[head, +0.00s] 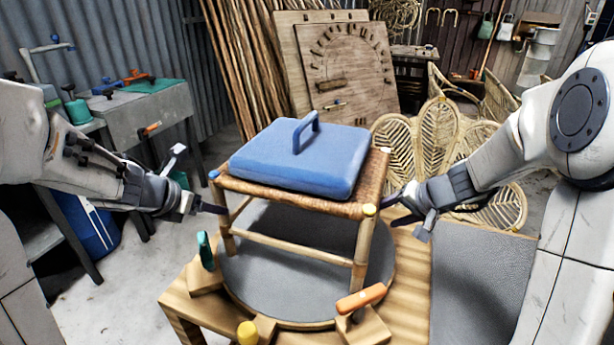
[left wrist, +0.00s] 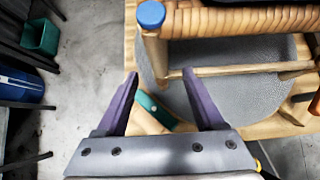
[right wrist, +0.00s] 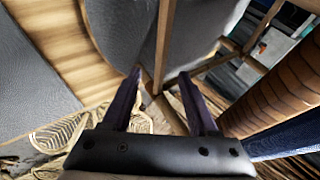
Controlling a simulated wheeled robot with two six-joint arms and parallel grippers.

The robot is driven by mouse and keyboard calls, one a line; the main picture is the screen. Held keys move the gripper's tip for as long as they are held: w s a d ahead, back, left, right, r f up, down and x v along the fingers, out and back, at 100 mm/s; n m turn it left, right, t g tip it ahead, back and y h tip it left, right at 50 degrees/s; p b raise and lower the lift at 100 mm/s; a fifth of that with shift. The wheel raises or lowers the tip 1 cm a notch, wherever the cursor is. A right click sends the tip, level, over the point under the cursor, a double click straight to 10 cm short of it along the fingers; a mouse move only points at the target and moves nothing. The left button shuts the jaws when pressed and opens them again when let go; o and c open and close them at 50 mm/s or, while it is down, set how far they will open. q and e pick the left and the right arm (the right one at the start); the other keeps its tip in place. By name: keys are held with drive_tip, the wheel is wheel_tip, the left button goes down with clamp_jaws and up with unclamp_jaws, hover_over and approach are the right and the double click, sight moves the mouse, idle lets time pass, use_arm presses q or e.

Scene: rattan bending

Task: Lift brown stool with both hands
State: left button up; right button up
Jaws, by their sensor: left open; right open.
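The brown stool (head: 290,203) stands upright on a round grey turntable (head: 262,270) in the head view. A blue cushion (head: 290,160) with a handle lies on its woven seat. My left gripper (head: 218,208) is open beside the stool's left leg. In the left wrist view that leg (left wrist: 155,57), under a blue cap, lies ahead between the open fingers (left wrist: 160,78). In the right wrist view a stool leg (right wrist: 165,40) lies between the open fingers (right wrist: 160,77). Contact cannot be told.
The turntable rests on a wooden table (head: 405,290). An orange-handled clamp (head: 360,299), a green clamp (head: 206,250) and a yellow knob (head: 247,333) stand around its rim. A grey workbench (head: 150,110) is at the left. Rattan leaf panels (head: 440,140) stand behind at the right.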

sight(231, 216)
use_arm(q)
drive_tip(key=x, duration=1)
drive_tip(key=shift+w+f, duration=0.1)
drive_tip(key=shift+f, duration=0.1)
use_arm(e)
drive_tip(key=x, duration=1)
drive_tip(key=shift+w+a+f, duration=0.1)
drive_tip(key=shift+a+f, duration=0.05)
drive_tip(key=shift+f, duration=0.05)
use_arm(q)
drive_tip(key=c, duration=0.8)
use_arm(e)
drive_tip(key=c, duration=0.8)
use_arm(q)
clamp_jaws()
use_arm(e)
clamp_jaws()
use_arm(q)
drive_tip(key=shift+r, duration=0.3)
use_arm(e)
drive_tip(key=shift+w+r, duration=0.1)
drive_tip(key=shift+r, duration=0.15)
